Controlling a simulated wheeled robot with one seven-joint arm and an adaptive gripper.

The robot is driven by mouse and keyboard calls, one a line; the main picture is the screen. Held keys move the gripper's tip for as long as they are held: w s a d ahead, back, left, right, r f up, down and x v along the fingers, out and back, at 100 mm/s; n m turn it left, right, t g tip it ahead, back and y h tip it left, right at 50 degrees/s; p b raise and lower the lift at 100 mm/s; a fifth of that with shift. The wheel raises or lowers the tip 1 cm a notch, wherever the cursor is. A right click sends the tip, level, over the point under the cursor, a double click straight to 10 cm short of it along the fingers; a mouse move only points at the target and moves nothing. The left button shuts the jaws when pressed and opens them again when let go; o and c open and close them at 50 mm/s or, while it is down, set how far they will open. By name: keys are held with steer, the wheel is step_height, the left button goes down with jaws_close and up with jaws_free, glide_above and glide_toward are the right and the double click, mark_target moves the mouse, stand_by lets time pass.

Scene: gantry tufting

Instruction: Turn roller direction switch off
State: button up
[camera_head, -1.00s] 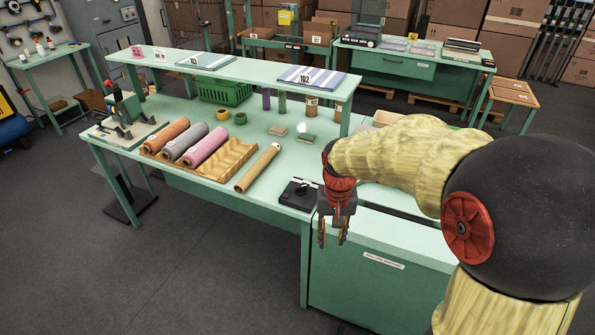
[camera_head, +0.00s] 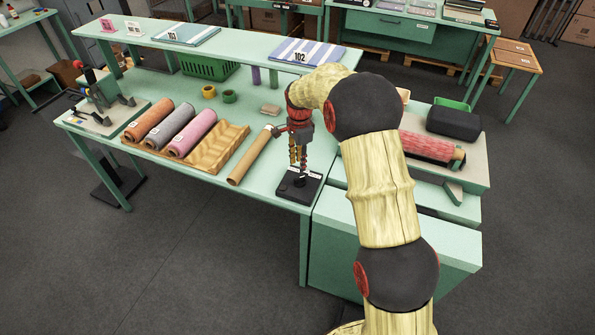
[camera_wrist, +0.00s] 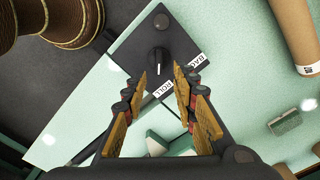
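The roller direction switch is a black box (camera_head: 290,193) on the front right corner of the green table, with a round black knob (camera_wrist: 158,59) on top. In the wrist view the box (camera_wrist: 184,44) lies just ahead of my fingertips, and the knob's white line points down the picture, between the fingers. White labels (camera_wrist: 160,88) sit at the box's near edge; one reads "ROLL", another is partly cut off. My gripper (camera_head: 298,163) points down above the box. In the wrist view it (camera_wrist: 160,76) is open and empty, its fingers either side of the knob's line, seemingly short of touching.
A cardboard tube (camera_head: 250,157) lies left of the switch, beside a tray (camera_head: 223,150) with pink, grey and orange rolls. A red roll (camera_head: 428,146) is at right. The floor in front is clear.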

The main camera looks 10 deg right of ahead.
mark_target(299, 180)
steer(key=shift+m, duration=0.3)
steer(key=shift+f, duration=0.1)
step_height(299, 180, down, 8)
steer(key=shift+r+b, duration=0.25)
steer(key=shift+b, duration=0.1)
steer(key=shift+c, duration=0.7)
jaws_close()
